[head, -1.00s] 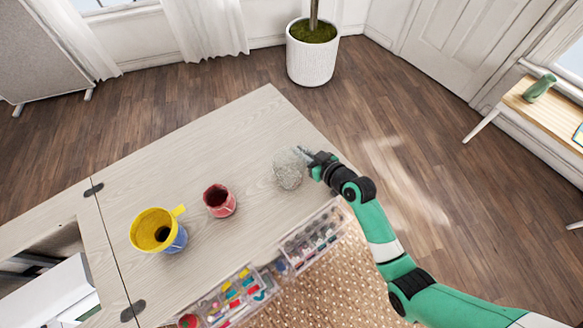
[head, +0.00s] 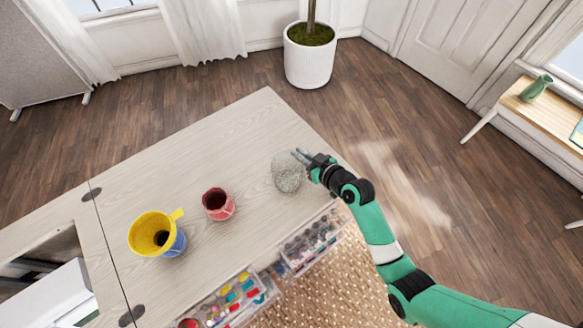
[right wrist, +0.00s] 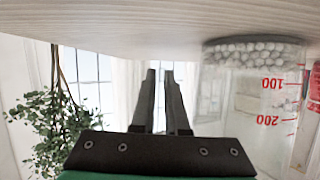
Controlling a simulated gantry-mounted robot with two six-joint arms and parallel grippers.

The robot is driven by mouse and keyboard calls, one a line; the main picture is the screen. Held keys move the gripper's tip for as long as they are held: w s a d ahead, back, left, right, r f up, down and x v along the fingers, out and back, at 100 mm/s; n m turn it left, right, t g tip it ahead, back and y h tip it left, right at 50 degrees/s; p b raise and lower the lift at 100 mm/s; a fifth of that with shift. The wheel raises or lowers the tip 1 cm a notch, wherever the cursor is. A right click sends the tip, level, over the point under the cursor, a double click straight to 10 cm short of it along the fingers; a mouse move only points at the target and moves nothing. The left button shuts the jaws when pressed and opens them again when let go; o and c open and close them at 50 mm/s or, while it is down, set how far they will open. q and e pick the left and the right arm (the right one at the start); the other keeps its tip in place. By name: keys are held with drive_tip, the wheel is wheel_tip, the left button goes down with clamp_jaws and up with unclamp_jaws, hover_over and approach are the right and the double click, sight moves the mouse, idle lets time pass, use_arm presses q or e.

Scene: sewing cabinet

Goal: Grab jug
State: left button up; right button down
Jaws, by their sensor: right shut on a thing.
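The jug (head: 286,173) is clear, with grey beads inside, and stands upright on the wooden cabinet top near its right edge. In the right wrist view the jug (right wrist: 250,100) appears upside down at the right, with red scale marks. My right gripper (head: 299,154) is at the jug's far right side, low over the top. My left gripper is not in view.
A red cup (head: 218,204) and a blue cup (head: 176,244) with a yellow funnel (head: 145,226) stand left of the jug. Clear drawers of sewing supplies (head: 310,243) stick out at the front. The far part of the cabinet top (head: 262,115) is bare.

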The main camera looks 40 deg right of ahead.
sight(307, 151)
drive_tip(key=shift+r+p, duration=0.3)
drive_tip(key=shift+r, duration=0.25)
wheel_tip(307, 151, up, 3)
drive_tip(key=shift+f+p, duration=0.1)
drive_tip(key=shift+p, duration=0.7)
drive_tip(key=s+a+r+p, duration=0.7)
drive_tip(key=s+r, duration=0.2)
drive_tip(key=s, duration=0.3)
drive_tip(key=shift+s, duration=0.15)
